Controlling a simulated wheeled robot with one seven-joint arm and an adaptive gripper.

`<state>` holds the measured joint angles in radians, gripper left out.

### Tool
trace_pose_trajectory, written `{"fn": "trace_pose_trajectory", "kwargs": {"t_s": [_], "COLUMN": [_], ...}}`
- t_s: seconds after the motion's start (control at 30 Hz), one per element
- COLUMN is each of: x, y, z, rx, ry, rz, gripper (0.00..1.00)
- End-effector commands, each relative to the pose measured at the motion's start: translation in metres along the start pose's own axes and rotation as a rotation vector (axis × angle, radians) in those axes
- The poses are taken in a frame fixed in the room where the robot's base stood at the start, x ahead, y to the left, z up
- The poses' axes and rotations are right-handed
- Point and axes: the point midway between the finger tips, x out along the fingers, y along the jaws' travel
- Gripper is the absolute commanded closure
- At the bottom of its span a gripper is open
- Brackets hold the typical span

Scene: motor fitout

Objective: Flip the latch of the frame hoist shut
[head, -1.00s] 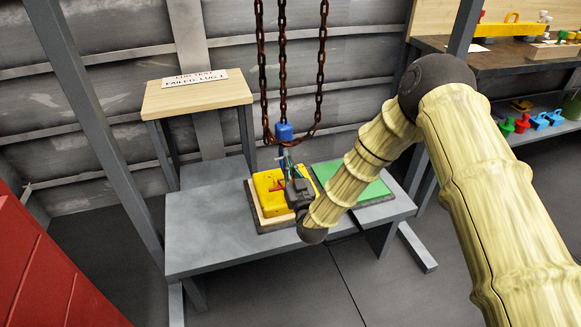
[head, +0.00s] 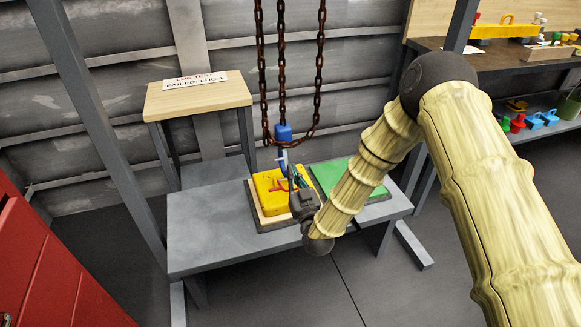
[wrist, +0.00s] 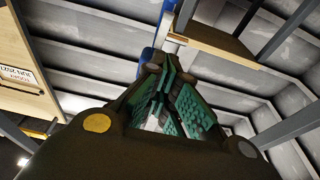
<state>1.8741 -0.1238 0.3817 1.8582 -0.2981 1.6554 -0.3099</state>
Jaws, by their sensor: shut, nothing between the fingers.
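The frame hoist's blue hook block (head: 283,132) hangs on rusty chains above the bench, with its blue hook reaching down beside my gripper. A small pale piece shows at the hook; I cannot tell whether it is the latch or how it sits. My gripper (head: 292,174) is shut and empty, just right of and below the hook, over the yellow housing (head: 266,184). In the wrist view my gripper (wrist: 162,82) shows its teal pads together, and a blue part of the hoist (wrist: 163,35) rises behind the fingertips. Contact between them cannot be told.
The yellow housing sits on a board on the grey bench (head: 205,235), with a green mat (head: 345,180) to its right. A wooden stand (head: 198,101) with a sign is behind left. Grey frame posts (head: 95,120) and a red cabinet (head: 55,260) flank the left.

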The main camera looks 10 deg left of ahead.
Motion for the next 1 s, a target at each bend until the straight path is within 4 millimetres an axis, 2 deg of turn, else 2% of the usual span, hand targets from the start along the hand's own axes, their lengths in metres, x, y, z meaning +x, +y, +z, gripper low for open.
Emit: {"fn": "trace_pose_trajectory", "kwargs": {"t_s": [0.03, 0.2, 0.4, 0.6, 0.8, 0.9, 1.0], "x": [-0.012, -0.042, -0.069, -0.082, -0.085, -0.096, -0.122], "y": [0.0, 0.0, 0.0, 0.0, 0.001, 0.007, 0.018], "z": [0.004, 0.01, 0.015, 0.018, 0.02, 0.033, 0.06], "rx": [0.001, 0.001, 0.0, 0.0, 0.001, 0.005, 0.016], "ry": [-0.005, -0.004, -0.003, -0.003, -0.011, -0.071, -0.204], "rz": [0.0, 0.0, 0.0, 0.0, 0.001, 0.003, 0.009], "gripper": [1.0, 1.0, 1.0, 1.0, 1.0, 1.0, 1.0]}}
